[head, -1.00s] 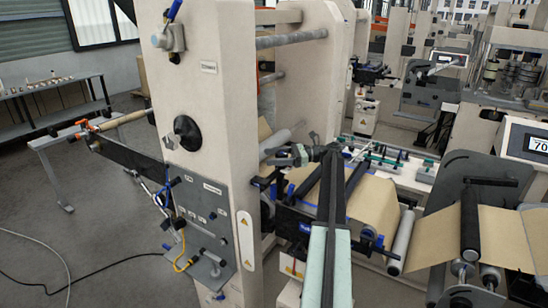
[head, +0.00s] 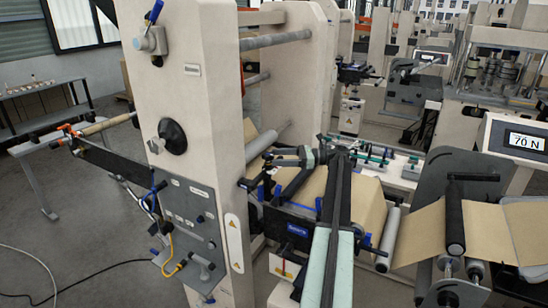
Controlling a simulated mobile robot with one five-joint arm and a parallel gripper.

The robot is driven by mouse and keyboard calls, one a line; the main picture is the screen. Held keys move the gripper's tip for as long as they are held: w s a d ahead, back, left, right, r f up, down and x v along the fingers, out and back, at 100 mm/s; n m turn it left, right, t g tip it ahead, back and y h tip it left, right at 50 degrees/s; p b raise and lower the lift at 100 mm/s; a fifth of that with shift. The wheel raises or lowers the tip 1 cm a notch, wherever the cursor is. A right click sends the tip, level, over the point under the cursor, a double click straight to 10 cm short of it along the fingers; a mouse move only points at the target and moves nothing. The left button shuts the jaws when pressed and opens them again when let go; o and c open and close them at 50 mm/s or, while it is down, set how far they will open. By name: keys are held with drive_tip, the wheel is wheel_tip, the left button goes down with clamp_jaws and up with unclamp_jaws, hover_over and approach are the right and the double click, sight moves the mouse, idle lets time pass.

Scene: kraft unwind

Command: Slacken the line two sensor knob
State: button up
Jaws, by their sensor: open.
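My gripper (head: 271,163) is at the end of my arm, near the middle of the head view, with its jaws pointing left and open. It is above the web section of the near machine, close to a small black and blue sensor assembly (head: 277,190). A small black knob-like end (head: 243,183) sticks out at the left of this assembly, beside the machine's side frame. I cannot tell which knob belongs to line two, or whether the gripper touches anything. My arm hides part of the web behind it.
The tall beige side frame (head: 200,110) stands left of my gripper, with a control plate (head: 190,215) on it. Brown paper web (head: 372,210) runs behind my arm. Open floor lies left.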

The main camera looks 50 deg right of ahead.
sight(270, 154)
drive_tip(key=s+m+t+h, duration=0.1)
drive_tip(key=m+h, duration=0.1)
drive_tip(key=s+a+m+t+h, duration=0.1)
drive_tip(key=s+t+h, duration=0.1)
drive_tip(key=h, duration=0.1)
drive_tip(key=s+a+m+t+h, duration=0.1)
drive_tip(key=m+h, duration=0.1)
drive_tip(key=shift+s+r+m+h, duration=0.25)
drive_tip(key=shift+r+m+h, duration=0.05)
drive_tip(key=shift+r, duration=0.05)
drive_tip(key=shift+m+t+h, duration=0.3)
drive_tip(key=shift+m+h, duration=0.2)
drive_tip(key=shift+h, duration=0.3)
drive_tip(key=w, duration=0.7)
drive_tip(key=shift+a, duration=0.4)
